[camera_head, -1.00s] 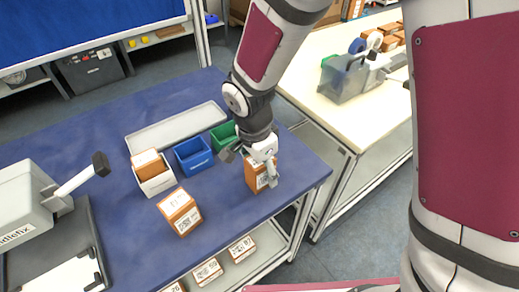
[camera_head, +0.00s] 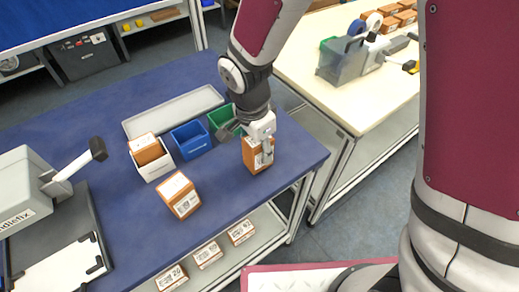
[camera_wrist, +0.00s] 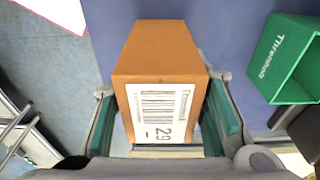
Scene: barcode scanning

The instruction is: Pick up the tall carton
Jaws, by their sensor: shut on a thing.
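The tall carton (camera_head: 255,157) is brown with a white barcode label and stands near the right end of the blue table. My gripper (camera_head: 265,150) is over it, with its fingers around its sides. In the wrist view the carton (camera_wrist: 162,62) sits between the two green-padded fingers (camera_wrist: 165,115), its label reading 29 facing the camera. The fingers are shut on it. I cannot tell whether its base is clear of the table.
Blue (camera_head: 191,142) and green (camera_head: 219,117) bins stand left of the carton. A white bin (camera_head: 155,170) holds a brown box. Another carton (camera_head: 180,196) stands in front of them. A scanner-like device (camera_head: 30,190) is at far left. The table's right edge is close.

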